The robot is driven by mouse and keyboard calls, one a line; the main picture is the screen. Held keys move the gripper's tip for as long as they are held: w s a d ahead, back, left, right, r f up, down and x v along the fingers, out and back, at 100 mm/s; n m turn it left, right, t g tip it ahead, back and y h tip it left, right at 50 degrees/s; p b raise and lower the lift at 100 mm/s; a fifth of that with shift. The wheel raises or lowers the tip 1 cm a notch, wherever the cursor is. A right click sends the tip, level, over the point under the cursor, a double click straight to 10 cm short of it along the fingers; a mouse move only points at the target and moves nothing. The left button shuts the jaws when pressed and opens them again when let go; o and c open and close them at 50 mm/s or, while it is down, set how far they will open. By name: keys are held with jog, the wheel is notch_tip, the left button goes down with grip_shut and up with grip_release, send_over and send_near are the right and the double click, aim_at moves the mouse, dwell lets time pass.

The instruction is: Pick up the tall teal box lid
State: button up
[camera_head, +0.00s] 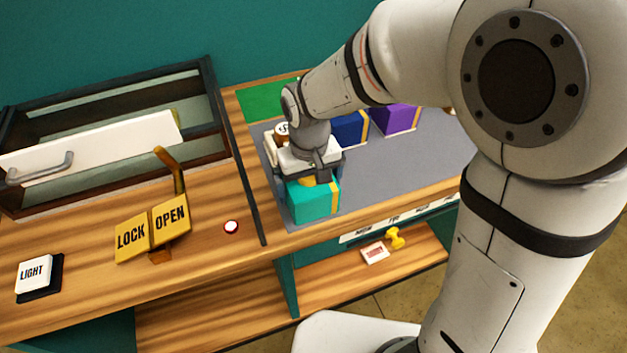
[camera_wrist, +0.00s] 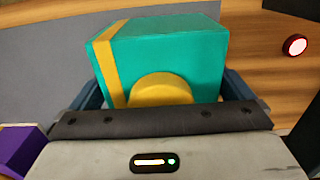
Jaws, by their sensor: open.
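The teal box lid (camera_head: 312,202) stands on the grey mat near the front edge of the counter, with a yellow stripe down one side. It also shows in the wrist view (camera_wrist: 165,55), with a round yellow knob (camera_wrist: 160,90) on top. My gripper (camera_head: 314,168) is directly over the lid, pointing down. In the wrist view its blue-grey fingers (camera_wrist: 165,95) are open, one on each side of the lid and knob. Whether they touch the lid is hidden. The lid's lower part below the jaws is clear in the head view.
A blue box (camera_head: 349,128) and a purple box (camera_head: 396,119) stand behind on the grey mat (camera_head: 400,165). A white-topped item (camera_head: 282,130) is close behind my gripper.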

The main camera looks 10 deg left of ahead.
jog(key=shift+c, duration=0.3)
jog(key=c, duration=0.7)
jog(key=shift+o, duration=0.2)
